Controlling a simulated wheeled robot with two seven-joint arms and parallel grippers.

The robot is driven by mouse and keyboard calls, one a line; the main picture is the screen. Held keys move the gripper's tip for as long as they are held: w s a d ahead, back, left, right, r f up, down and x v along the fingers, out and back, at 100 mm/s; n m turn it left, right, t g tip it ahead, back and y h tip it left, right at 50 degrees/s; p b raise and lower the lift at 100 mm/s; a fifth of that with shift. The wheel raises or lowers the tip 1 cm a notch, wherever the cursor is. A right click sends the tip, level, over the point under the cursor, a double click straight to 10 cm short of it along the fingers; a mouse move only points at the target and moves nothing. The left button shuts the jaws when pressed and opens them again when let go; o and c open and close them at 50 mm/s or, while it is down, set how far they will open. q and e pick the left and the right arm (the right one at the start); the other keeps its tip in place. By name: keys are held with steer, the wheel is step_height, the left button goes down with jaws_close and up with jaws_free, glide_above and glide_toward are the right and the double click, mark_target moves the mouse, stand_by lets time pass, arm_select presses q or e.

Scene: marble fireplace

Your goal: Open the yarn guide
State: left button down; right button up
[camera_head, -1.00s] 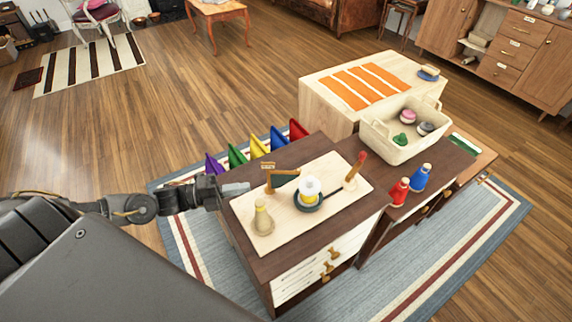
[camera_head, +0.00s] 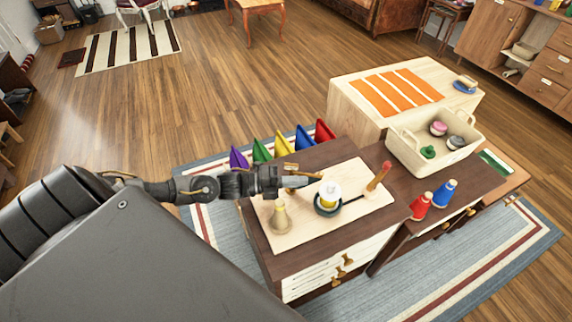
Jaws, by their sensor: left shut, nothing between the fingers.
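A pale wooden board (camera_head: 355,210) lies on the dark brown cabinet top. On it stand a tan cone (camera_head: 279,218), a dark round holder (camera_head: 328,207) with a white and yellow spool (camera_head: 329,192), and a red-tipped wooden post (camera_head: 379,176). A small wooden bracket, which looks like the yarn guide (camera_head: 291,166), stands at the board's back left; my gripper hides most of it. My left gripper (camera_head: 296,181) is shut and empty, its tips at the bracket, left of the spool. I cannot tell whether they touch. My right gripper is not in view.
Red (camera_head: 421,206) and blue (camera_head: 445,193) cones stand on the cabinet to the right. A cream basket (camera_head: 460,157) with small yarn balls is behind them. Several coloured bins line the cabinet's back edge. A light wooden table (camera_head: 420,78) with orange strips stands beyond.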

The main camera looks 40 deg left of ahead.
arm_select(q)
steer(key=shift+w+d, duration=0.15)
steer(key=shift+d, duration=0.05)
steer(key=shift+w+d+r+n+t+y+p, duration=0.1)
steer(key=shift+r+n+t+y+p, duration=0.05)
steer(key=shift+n+t+y+p, duration=0.35)
steer(key=shift+w+d+r+n+t+y+p, duration=0.1)
steer(key=shift+n+t+y+p, duration=0.3)
steer(key=shift+t+y+p, duration=0.15)
steer(key=shift+w+n+t+y+p, duration=0.4)
steer(key=shift+n+t+y+p, duration=0.1)
steer(key=shift+n+t+y, duration=0.3)
steer(key=shift+w+a+f+y, duration=0.1)
steer(key=shift+f+y, duration=0.05)
steer(key=shift+y, duration=0.1)
steer(key=shift+a+f, duration=0.1)
steer(key=shift+f, duration=0.05)
